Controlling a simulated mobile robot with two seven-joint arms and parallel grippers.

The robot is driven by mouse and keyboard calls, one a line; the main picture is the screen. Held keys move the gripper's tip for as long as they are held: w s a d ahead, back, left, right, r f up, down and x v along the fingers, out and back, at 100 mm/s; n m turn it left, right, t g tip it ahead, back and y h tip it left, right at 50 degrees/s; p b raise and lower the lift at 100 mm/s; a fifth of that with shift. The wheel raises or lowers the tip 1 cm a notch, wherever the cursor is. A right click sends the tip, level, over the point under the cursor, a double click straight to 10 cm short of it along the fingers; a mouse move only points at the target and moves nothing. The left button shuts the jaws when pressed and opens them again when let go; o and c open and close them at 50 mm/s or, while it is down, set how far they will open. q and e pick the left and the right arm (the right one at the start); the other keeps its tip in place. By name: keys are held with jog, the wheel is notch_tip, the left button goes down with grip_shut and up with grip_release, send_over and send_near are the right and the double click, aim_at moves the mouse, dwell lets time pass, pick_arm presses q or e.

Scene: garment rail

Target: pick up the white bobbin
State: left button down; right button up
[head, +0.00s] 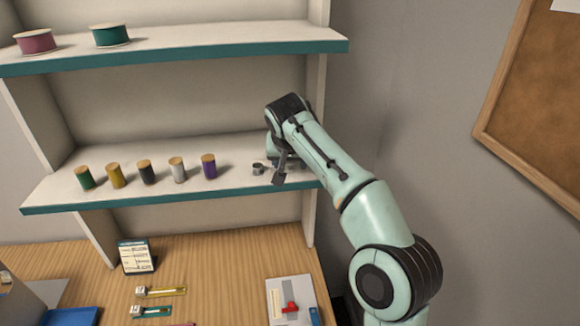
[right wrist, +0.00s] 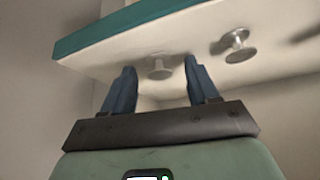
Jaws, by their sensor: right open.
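My right gripper (head: 277,168) is at the right end of the middle shelf, with its fingers open and apart. In the right wrist view, a pale, whitish flanged bobbin (right wrist: 158,69) lies beyond and between the open fingertips (right wrist: 160,78); no finger is seen gripping it. A second, greyer metallic bobbin (right wrist: 238,46) is to the right, outside the fingers. In the head view, a small grey bobbin (head: 258,168) shows just left of the gripper. The pale one is hidden or too small to make out there. My left gripper is not in view.
Several wooden-topped thread spools, including a purple one (head: 209,166), stand in a row left of the gripper. The upper shelf (head: 190,44) is above, and a side panel (head: 311,220) is close on the right. A wooden table (head: 220,270) is below.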

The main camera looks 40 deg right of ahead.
jog(key=shift+r, duration=0.1)
jog(key=shift+c, duration=0.2)
jog(key=c, duration=1)
grip_shut()
jog(key=shift+s+r, duration=0.1)
